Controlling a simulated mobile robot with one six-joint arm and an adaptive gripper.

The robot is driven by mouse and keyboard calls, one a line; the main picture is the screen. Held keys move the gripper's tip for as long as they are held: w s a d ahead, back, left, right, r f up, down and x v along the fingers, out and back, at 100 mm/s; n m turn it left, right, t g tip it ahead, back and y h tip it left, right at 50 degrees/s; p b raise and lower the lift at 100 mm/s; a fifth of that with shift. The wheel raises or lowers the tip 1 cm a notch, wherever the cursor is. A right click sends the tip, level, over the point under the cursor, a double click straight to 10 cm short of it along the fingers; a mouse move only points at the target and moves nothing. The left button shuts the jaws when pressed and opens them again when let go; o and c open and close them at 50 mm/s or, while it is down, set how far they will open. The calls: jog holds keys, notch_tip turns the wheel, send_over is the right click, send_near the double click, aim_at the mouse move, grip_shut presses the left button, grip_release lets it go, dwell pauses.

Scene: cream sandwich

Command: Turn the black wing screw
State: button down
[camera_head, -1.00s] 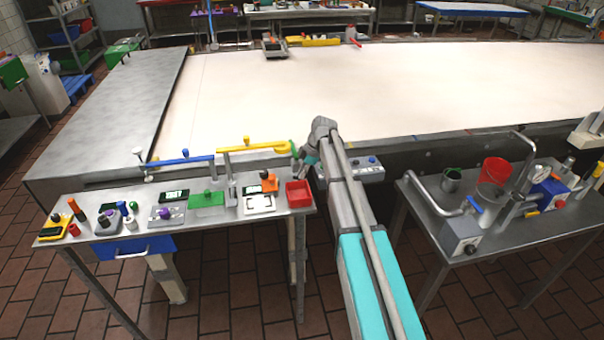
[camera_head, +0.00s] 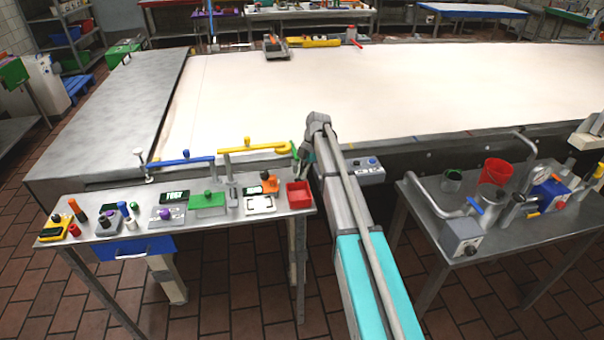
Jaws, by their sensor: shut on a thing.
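My gripper (camera_head: 301,168) is at the end of my arm, pointing down by the table's back right corner. It is beside the green end piece (camera_head: 294,149) of the yellow bar and just behind the red box. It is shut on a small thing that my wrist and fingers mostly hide. I cannot make out the black wing screw as a separate thing in this view. Whether the fingers touch the green piece is too small to tell.
A second table (camera_head: 475,262) with pots stands right.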

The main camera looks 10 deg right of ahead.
jog(key=c, duration=0.8)
grip_release()
jog(key=shift+o, duration=0.2)
jog(key=shift+m, duration=0.4)
